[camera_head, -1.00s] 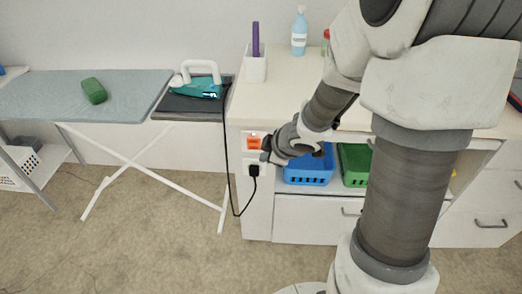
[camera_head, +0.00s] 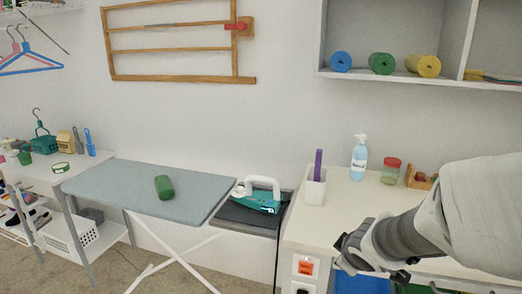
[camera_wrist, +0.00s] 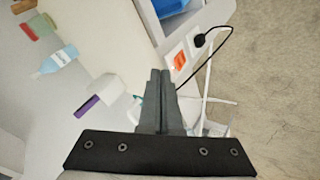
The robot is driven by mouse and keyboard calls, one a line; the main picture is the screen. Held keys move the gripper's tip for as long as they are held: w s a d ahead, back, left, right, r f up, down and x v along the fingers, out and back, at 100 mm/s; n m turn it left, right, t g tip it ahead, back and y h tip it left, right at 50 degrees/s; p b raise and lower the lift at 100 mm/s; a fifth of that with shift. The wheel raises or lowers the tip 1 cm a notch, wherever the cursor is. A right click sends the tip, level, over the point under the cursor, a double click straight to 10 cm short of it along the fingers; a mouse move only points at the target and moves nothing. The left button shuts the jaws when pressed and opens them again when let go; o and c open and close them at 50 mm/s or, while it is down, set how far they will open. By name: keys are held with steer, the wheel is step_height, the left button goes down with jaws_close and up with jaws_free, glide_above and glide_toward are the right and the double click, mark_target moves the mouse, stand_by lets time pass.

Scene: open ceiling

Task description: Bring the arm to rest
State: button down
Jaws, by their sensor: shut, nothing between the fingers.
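My gripper (camera_wrist: 160,78) shows in the wrist view with its two fingers together and nothing between them. In the head view my arm comes in from the right, and my gripper (camera_head: 345,262) is low in front of the counter's front edge, near the orange switch (camera_head: 305,266). The fingertips are hard to make out there. The wrist view shows the orange switch (camera_wrist: 180,61) to the right of the fingertips, with a black plug (camera_wrist: 199,41) in the socket beside it.
The counter (camera_head: 335,215) holds a white cup (camera_head: 315,188), a blue bottle (camera_head: 359,160) and a red-lidded jar (camera_head: 390,172). An iron (camera_head: 258,197) rests beside the ironing board (camera_head: 130,188), with a green roll (camera_head: 164,187) on the board. A blue basket (camera_head: 360,285) sits below the counter top.

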steer(key=s+r+m+g+h+p, duration=0.15)
steer(key=s+r+m+p, duration=0.35)
steer(key=s+r, duration=0.6)
steer(key=s+a+r+m+y+p, duration=0.2)
steer(key=s+a+r+m+y, duration=0.1)
steer(key=s+r, duration=0.4)
steer(key=s+a+m+g, duration=0.1)
steer(key=a, duration=0.1)
steer(key=shift+s+a+r+p, duration=0.2)
steer(key=shift+a+p, duration=0.1)
steer(key=shift+a, duration=0.1)
steer(key=c, duration=1.5)
jaws_free()
steer(key=shift+c, duration=0.2)
